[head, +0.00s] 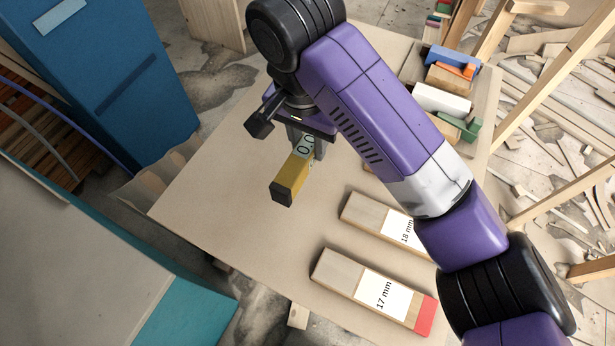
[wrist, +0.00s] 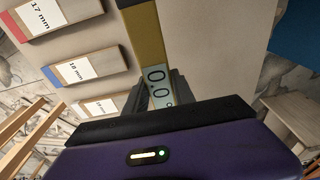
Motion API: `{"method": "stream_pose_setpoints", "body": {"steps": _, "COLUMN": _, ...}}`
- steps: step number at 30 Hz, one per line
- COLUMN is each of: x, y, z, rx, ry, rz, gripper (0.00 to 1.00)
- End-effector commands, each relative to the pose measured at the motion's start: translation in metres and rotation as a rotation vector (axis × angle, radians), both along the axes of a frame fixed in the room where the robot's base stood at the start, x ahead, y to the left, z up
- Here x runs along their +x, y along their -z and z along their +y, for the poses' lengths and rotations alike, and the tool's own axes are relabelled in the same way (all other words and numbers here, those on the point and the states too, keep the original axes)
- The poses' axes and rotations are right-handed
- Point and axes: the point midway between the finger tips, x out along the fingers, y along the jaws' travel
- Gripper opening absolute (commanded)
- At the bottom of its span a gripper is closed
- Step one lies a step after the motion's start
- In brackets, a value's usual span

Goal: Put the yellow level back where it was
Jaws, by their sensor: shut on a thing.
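The yellow level (head: 292,175) has a black end cap and a pale display reading about 0.0. In the head view it is held over the left part of the table, with its far part hidden behind my gripper (head: 306,140). The level also shows in the wrist view (wrist: 147,38), running away from my gripper (wrist: 157,100). The gripper is shut on the level around the display area. I cannot tell whether the level touches the table or hangs above it.
On the tabletop (head: 225,190) lie wooden blocks labelled 17 mm (head: 368,290) and 18 mm (head: 375,218); the wrist view shows a third block (wrist: 98,104). Coloured blocks (head: 440,100) crowd the far right edge. A blue cabinet (head: 110,80) stands left. The table's left part is clear.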

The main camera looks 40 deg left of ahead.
Motion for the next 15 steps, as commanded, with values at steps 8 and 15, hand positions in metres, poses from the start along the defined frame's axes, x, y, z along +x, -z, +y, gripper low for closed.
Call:
{"method": "stream_pose_setpoints", "body": {"steps": 8, "x": -0.001, "y": 0.072, "z": 0.0, "rx": 0.001, "ry": 0.001, "rz": 0.003, "gripper": 0.0}}
{"method": "stream_pose_setpoints", "body": {"steps": 15, "x": 0.001, "y": 0.091, "z": 0.0, "rx": 0.001, "ry": 0.0, "rz": -0.001, "gripper": 0.0}}
